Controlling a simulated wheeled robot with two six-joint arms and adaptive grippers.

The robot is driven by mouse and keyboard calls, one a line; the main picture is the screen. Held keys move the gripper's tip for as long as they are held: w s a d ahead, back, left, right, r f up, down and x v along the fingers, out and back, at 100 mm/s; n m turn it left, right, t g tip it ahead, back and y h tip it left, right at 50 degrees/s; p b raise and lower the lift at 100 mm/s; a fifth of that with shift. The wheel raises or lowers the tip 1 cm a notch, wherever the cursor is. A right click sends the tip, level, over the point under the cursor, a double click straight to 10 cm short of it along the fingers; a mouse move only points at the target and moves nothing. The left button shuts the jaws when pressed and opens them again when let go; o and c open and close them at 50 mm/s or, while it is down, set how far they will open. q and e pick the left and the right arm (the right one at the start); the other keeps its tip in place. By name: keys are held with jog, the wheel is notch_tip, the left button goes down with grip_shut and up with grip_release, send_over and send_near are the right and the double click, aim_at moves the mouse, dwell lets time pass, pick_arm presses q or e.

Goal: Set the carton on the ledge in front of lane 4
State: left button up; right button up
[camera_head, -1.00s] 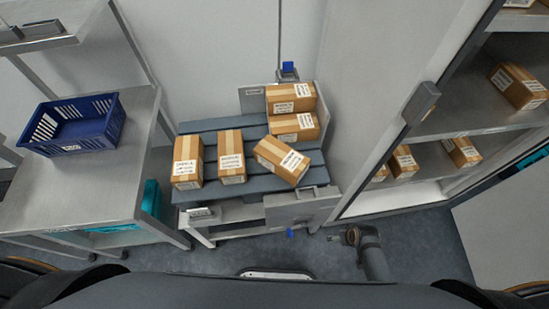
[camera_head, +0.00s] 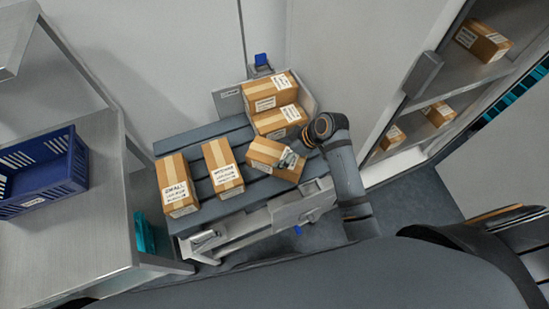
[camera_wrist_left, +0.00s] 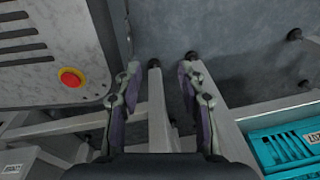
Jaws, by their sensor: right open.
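Several brown cartons with white labels stand on a grey slatted bench. One carton (camera_head: 264,151) sits skewed at the bench's front right. My right gripper (camera_head: 289,158) is open at the right part of this carton's top; whether it touches cannot be told. Two upright cartons, one at left (camera_head: 178,181) and one in the middle (camera_head: 222,166), stand beside it. The front ledge (camera_head: 300,206) is a light metal strip below the bench; no lane number is readable. In the left wrist view my left gripper (camera_wrist_left: 160,66) is open and empty, above floor and metal legs.
Two more cartons (camera_head: 272,90) lie in a metal-sided bay at the bench's back right. A shelf unit at right holds cartons (camera_head: 481,40). A blue crate (camera_head: 35,198) stands on the left metal table (camera_head: 85,235). A teal crate (camera_wrist_left: 283,148) shows in the left wrist view.

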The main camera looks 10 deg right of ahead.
aim_at(271, 157)
jog(key=shift+x, duration=0.8)
jog(key=shift+w+a+f, duration=0.2)
jog(key=shift+a+f, duration=0.15)
jog(key=shift+f, duration=0.1)
jog(key=x, duration=0.5)
jog(key=shift+s, duration=0.1)
pick_arm(q)
jog(key=shift+w+a+f, duration=0.25)
jog(key=shift+w+a, duration=0.3)
jog(key=shift+a, duration=0.05)
pick_arm(e)
jog(key=shift+r, duration=0.1)
jog(key=shift+c, duration=0.4)
jog(key=shift+c, duration=1.3)
jog(key=c, duration=1.2)
pick_arm(q)
jog(key=shift+s+d, duration=0.1)
jog(key=shift+s, duration=0.05)
pick_arm(e)
jog(key=shift+c, duration=0.3)
